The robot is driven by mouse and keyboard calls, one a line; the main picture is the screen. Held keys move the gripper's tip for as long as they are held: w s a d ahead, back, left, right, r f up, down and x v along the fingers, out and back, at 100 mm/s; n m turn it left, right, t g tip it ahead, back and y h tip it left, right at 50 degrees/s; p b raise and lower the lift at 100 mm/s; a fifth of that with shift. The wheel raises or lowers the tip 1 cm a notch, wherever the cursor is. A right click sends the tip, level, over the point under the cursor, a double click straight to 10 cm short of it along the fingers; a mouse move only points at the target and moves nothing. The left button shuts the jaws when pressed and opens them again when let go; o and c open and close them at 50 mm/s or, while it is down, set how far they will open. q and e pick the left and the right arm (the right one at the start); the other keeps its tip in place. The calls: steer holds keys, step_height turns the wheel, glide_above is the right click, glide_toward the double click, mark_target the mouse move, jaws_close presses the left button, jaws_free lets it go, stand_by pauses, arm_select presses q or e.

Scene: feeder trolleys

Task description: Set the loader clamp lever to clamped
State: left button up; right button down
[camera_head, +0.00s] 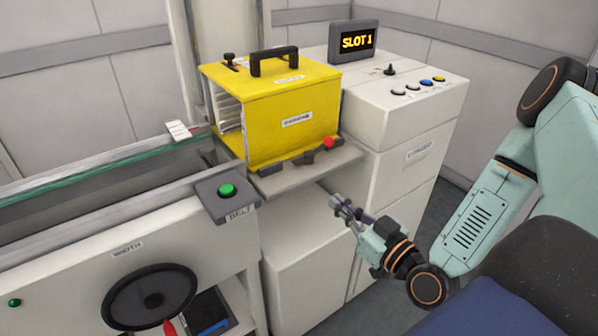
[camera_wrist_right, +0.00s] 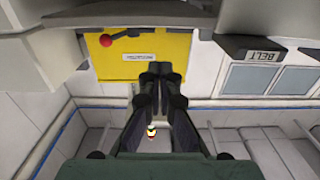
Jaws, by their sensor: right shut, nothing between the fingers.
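The clamp lever is a dark bar with a red ball knob (camera_head: 329,143). It sits at the front edge of the loader shelf (camera_head: 310,170), below the yellow magazine (camera_head: 285,110). In the right wrist view its red knob (camera_wrist_right: 105,40) is at upper left, with the dark bar running to the right of it. My right gripper (camera_head: 338,203) is shut and empty, below and in front of the shelf, apart from the lever. In the wrist view its fingertips (camera_wrist_right: 163,75) meet in front of the yellow face. My left gripper is not in view.
A white cabinet (camera_head: 390,180) with buttons and a "SLOT 1" display (camera_head: 353,41) stands right of the magazine. A "BELT" box (camera_head: 226,195) with a green button and a conveyor rail (camera_head: 90,180) are at left. A black handwheel (camera_head: 150,297) is at lower left.

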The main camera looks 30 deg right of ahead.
steer(key=d, duration=0.2)
steer(key=b, duration=0.6)
glide_toward(297, 165)
steer(key=w, duration=0.6)
steer(key=shift+a, duration=0.2)
steer(key=shift+w, duration=0.25)
steer(key=shift+w+a+r, duration=0.15)
steer(key=shift+a, duration=0.1)
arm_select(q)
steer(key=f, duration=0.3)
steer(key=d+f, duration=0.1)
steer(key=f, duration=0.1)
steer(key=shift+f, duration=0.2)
arm_select(e)
steer(key=shift+d, duration=0.15)
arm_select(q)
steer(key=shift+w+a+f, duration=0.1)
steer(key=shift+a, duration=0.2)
arm_select(e)
steer(key=shift+h, duration=0.3)
